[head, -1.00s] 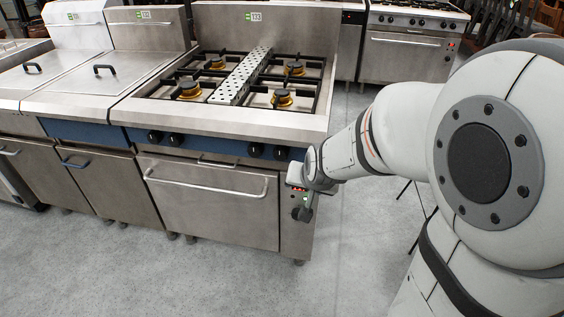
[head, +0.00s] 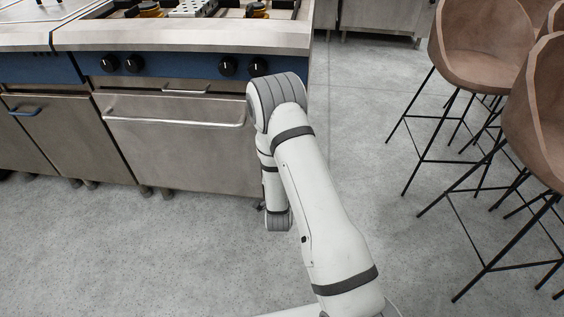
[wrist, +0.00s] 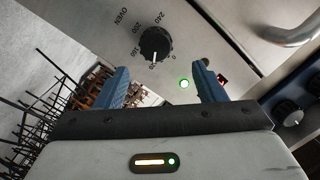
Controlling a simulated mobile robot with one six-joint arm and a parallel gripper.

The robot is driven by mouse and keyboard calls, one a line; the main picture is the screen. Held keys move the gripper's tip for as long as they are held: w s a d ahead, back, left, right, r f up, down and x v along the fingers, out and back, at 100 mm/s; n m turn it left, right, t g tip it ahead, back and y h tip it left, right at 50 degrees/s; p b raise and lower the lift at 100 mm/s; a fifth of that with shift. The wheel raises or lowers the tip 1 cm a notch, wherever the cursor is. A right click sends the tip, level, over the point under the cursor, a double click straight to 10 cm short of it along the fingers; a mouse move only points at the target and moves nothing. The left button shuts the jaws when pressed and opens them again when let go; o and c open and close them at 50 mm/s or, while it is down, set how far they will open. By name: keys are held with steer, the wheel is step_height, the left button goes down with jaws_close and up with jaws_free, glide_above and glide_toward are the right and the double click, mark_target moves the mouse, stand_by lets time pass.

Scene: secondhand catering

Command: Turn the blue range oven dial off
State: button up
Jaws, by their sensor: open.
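The oven dial (wrist: 155,43) is a black knob on the steel panel, marked OVEN with numbers around it, in the wrist view. Its white mark faces down in the picture; I cannot tell exactly which setting it points at. My gripper (wrist: 160,74) is open and empty. Its two blue fingers stand apart, with the dial ahead, between and just beyond their tips. No contact shows. A green light (wrist: 184,84) is lit below the dial. In the head view the blue range (head: 178,130) shows, but my arm hides the oven dial and gripper.
Black burner knobs (head: 228,66) line the range's blue front panel. The oven door handle (head: 172,122) runs across the front. A red-lit switch (wrist: 222,80) sits near the right finger. Brown bar stools (head: 482,45) stand right; grey floor between is clear.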

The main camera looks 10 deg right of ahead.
steer(key=f+b+x, duration=0.1)
steer(key=x, duration=0.6)
steer(key=shift+d+b, duration=0.15)
steer(key=shift+b, duration=0.15)
steer(key=shift+w, duration=0.1)
steer(key=shift+c, duration=0.4)
steer(key=c, duration=0.9)
